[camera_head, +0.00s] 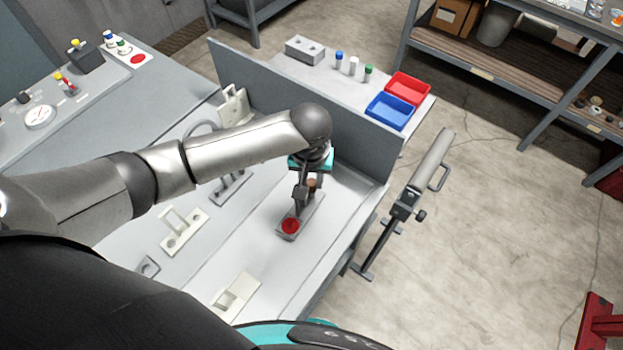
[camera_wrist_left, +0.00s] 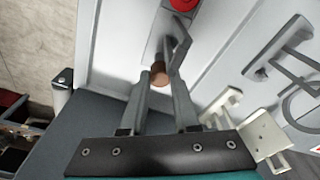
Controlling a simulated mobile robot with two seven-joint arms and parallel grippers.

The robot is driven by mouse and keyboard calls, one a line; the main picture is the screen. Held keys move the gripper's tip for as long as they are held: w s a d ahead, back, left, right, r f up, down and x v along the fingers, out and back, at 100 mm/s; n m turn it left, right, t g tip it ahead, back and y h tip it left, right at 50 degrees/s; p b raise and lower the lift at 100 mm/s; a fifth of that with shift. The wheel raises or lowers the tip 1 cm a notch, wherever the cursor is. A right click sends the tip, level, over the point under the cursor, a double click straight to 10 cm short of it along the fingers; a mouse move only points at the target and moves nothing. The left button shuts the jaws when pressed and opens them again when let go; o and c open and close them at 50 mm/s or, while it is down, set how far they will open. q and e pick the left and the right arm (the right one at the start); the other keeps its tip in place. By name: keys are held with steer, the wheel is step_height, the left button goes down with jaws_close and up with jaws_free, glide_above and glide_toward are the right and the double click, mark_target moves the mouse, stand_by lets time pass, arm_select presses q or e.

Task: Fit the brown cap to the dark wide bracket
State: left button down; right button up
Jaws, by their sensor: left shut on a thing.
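The brown cap (camera_wrist_left: 160,70) is between the fingertips of my left gripper (camera_head: 305,191), which is shut on it. In the head view the cap (camera_head: 312,184) shows beside the gripper's fingers. A grey bracket (camera_head: 302,220), the darker one on this part of the bench, lies right below the gripper. It has a flat plate with a red round cap (camera_head: 290,226) on its near end. In the left wrist view the bracket (camera_wrist_left: 182,42) and red cap (camera_wrist_left: 183,4) show just beyond the brown cap. I cannot tell whether the brown cap touches the bracket.
Cream brackets (camera_head: 183,232) and another grey bracket (camera_head: 231,187) stand to the left. A pale piece (camera_head: 235,297) lies at the near edge. An upright grey panel (camera_head: 300,110) runs behind my arm; red (camera_head: 408,88) and blue (camera_head: 390,111) bins stand beyond it.

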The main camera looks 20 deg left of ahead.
arm_select(q)
steer(key=shift+f+b, duration=0.4)
steer(key=shift+f, duration=0.2)
steer(key=shift+r+p, duration=0.3)
arm_select(e)
steer(key=shift+s+f, duration=0.15)
steer(key=shift+f, duration=0.3)
arm_select(q)
steer(key=shift+f+b, duration=0.45)
steer(key=shift+f, duration=0.75)
arm_select(e)
steer(key=shift+f, duration=0.5)
arm_select(q)
steer(key=c, duration=0.6)
jaws_free()
steer(key=shift+r, duration=0.1)
steer(key=r, duration=0.5)
steer(key=s+r+p, duration=0.1)
steer(key=r, duration=0.4)
steer(key=r+p, duration=0.1)
steer(key=r, duration=0.4)
steer(key=shift+s+d, duration=0.2)
steer(key=shift+s, duration=0.2)
arm_select(e)
step_height(320, 180, up, 2)
steer(key=shift+r, duration=0.1)
